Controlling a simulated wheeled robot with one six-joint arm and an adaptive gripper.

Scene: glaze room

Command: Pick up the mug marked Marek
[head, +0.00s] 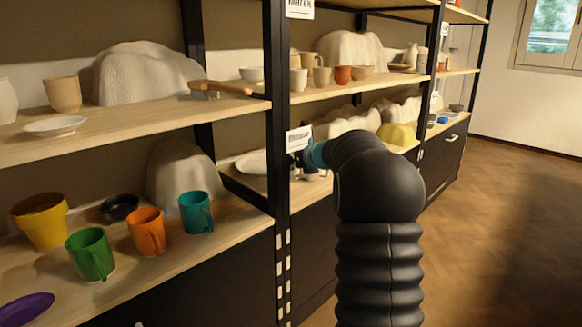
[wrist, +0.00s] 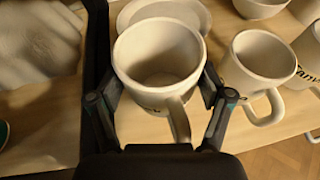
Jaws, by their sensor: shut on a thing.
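My gripper (wrist: 161,98) is shut on a white mug (wrist: 140,88) in the wrist view, with one finger on each side of its body. The mug is upright and empty inside, and its handle points towards my palm. Dark lettering on its front is mostly hidden by the handle, so I cannot read the name. A second white mug (wrist: 238,80) stands close to the right, and a third white mug (wrist: 312,45) with partly visible lettering is at the right edge. In the head view my gripper (head: 306,160) is at the shelf post, mostly hidden by my arm.
A pale plate (wrist: 190,10) lies behind the held mug. A dark shelf post (wrist: 97,40) runs close to my left finger. Green (head: 90,254), orange (head: 146,232) and teal (head: 195,212) mugs stand on the left shelf. Floor at right is clear.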

